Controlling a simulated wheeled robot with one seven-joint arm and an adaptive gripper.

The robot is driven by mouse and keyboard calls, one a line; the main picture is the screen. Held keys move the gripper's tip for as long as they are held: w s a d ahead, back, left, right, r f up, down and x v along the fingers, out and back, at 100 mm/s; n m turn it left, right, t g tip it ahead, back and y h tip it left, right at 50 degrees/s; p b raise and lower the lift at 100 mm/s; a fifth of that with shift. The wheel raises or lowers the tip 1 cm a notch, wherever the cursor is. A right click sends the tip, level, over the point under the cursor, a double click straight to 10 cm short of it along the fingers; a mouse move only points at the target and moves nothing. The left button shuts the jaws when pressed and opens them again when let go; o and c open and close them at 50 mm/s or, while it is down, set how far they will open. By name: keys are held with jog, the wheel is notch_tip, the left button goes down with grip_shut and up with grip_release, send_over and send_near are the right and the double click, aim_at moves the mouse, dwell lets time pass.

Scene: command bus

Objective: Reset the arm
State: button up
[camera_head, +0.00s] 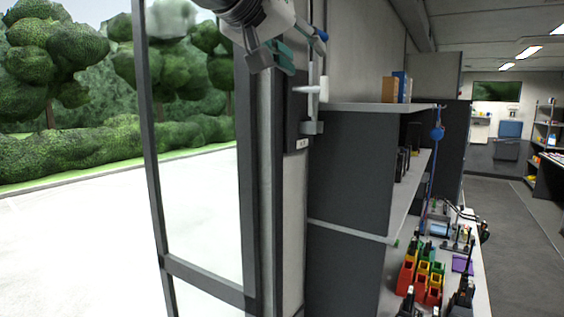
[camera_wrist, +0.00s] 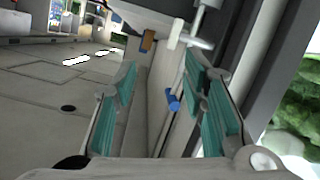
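My gripper (camera_head: 270,56) is at the top of the head view, in front of the wall beside the glass door or window frame. In the wrist view my gripper (camera_wrist: 168,92) shows two teal-padded fingers spread apart. They are open, and I see nothing held between them. The wrist view looks along the wall and appears turned over. A blue-ended part of a wall fixture (camera_wrist: 172,102) appears between the fingers. I cannot tell from these views how far it is from them.
A vertical rod with a white handle (camera_head: 312,90) is on the wall close to my gripper. A dark-framed glass panel (camera_head: 200,160) stands left. A grey shelf unit (camera_head: 350,165) stands right, with a desk of colored bins (camera_head: 434,287) beyond. The aisle (camera_head: 515,230) is clear.

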jog(key=s+d+f+n+g+y, duration=0.25)
jog(key=s+d+f, duration=0.25)
jog(key=d+f, duration=0.35)
jog(key=s+d+f+n+g+y, duration=0.1)
jog(key=s+d+f+g, duration=0.2)
jog(key=s+d+f, duration=0.5)
jog(key=s+f+y, duration=0.2)
jog(key=s+f, duration=0.3)
jog(key=f, duration=0.4)
jog(key=s+f+g+y, duration=0.1)
jog(key=s+f+y, duration=0.1)
jog(key=s+f, duration=0.3)
notch_tip(320, 180, down, 4)
jog(key=shift+f, duration=0.1)
jog(key=shift+a+y, duration=0.1)
jog(key=shift+y, duration=0.15)
jog(key=shift+c, duration=0.5)
